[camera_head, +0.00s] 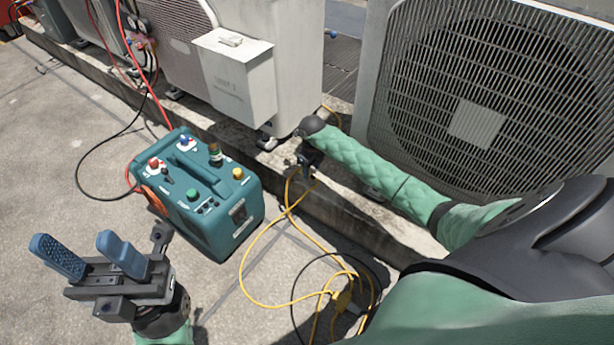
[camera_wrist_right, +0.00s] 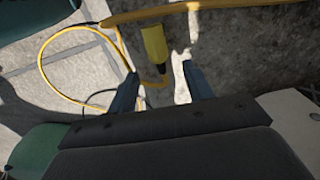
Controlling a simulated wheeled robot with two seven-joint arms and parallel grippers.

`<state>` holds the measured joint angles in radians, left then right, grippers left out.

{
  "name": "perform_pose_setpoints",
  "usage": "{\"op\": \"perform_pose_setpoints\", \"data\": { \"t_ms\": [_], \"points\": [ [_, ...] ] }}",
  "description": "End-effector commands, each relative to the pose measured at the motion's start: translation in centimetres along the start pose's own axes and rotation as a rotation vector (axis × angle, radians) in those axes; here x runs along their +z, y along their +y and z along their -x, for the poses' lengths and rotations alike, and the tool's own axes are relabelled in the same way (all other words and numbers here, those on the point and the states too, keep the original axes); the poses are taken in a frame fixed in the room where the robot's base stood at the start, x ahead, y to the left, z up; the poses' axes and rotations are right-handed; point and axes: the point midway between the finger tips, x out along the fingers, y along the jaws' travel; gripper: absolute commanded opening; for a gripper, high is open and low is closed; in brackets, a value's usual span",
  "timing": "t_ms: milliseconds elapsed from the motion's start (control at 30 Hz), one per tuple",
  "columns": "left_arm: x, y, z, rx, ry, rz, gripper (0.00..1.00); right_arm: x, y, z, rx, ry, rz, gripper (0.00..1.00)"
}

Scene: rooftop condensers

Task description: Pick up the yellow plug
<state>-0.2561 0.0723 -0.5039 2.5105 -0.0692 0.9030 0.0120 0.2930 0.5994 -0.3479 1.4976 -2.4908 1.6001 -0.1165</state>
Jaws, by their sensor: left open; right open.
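The yellow plug (camera_wrist_right: 154,42), with a dark end, shows in the right wrist view against the concrete, with yellow cable near it. It lies just beyond and between the blue fingers of my right gripper (camera_wrist_right: 163,88), which is open and empty. In the head view my right gripper (camera_head: 308,160) is small and dark at the concrete ledge, and I cannot make out the plug there. My left gripper (camera_head: 90,256) is open and empty at the lower left, over the pavement and away from the plug.
A teal unit (camera_head: 205,190) with knobs stands between my grippers. The concrete ledge (camera_head: 340,200) carries condensers, including a large fan unit (camera_head: 480,100) close to my right arm. The left pavement is mostly clear.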

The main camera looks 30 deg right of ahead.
Motion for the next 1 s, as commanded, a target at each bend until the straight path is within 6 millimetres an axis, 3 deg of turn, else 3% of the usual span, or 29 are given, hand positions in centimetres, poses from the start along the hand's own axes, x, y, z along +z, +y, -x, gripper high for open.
{"op": "perform_pose_setpoints", "data": {
  "t_ms": [33, 200, 467, 733, 1000],
  "points": [
    [0.0, 0.0, 0.8, 0.003, -0.002, -0.002, 0.52, 0.1, 0.1, -1.2, 0.003, 0.000, -0.002, 0.51],
    [0.2, 0.2, 1.4, 0.014, -0.012, -0.009, 0.52, 0.1, 0.0, -3.0, 0.002, 0.000, -0.001, 0.51],
    [0.3, 0.3, 1.5, 0.016, -0.021, -0.011, 0.52, 0.1, 0.0, -3.2, 0.000, 0.000, 0.001, 0.51],
    [0.3, 0.3, 1.5, 0.015, -0.020, -0.010, 0.52, 0.1, 0.0, -3.2, 0.001, 0.000, 0.001, 0.00],
    [0.2, 0.2, 1.4, 0.015, -0.019, -0.010, 0.52, 0.1, -0.1, -3.0, 0.000, 0.000, 0.000, 0.00]
  ]
}}
